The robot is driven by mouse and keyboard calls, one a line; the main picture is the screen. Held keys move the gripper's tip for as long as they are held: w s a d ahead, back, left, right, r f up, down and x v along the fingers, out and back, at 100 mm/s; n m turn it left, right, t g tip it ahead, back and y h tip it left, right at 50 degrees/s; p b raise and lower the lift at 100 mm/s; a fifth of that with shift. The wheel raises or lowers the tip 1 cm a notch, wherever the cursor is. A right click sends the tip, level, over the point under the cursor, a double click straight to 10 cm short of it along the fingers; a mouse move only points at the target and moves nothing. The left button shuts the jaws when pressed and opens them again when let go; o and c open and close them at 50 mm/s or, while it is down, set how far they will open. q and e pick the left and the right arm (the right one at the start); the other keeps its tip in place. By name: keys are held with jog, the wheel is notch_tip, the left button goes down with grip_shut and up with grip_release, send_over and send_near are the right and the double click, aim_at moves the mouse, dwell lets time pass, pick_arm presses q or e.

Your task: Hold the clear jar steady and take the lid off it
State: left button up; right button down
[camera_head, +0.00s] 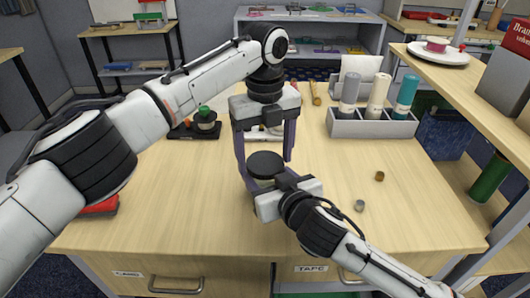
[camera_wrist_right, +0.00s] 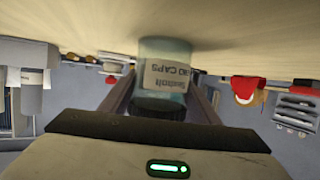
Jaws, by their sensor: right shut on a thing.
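The clear jar (camera_head: 262,183) stands on the table with its black lid (camera_head: 265,164) on. In the right wrist view the jar (camera_wrist_right: 165,55) appears upside down, with a printed label and the dark lid (camera_wrist_right: 157,107) below it. My right gripper (camera_head: 262,187) is shut on the jar from the front right; its fingers lie along both sides in the wrist view. My left gripper (camera_head: 266,170) points down from above, its fingers spread wide around the lid's sides, with visible gaps. The jar's lower part is partly hidden by my right gripper.
A grey holder (camera_head: 372,128) with several bottles stands at the back right. A black tray (camera_head: 187,132) with a green-topped item lies at the back left. Two small caps (camera_head: 379,176) lie right of the jar.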

pick_arm(q)
jog(key=c, duration=0.8)
jog(key=shift+n, duration=1.7)
jog(key=shift+c, duration=0.2)
jog(key=o, duration=1.2)
jog(key=shift+r, duration=0.1)
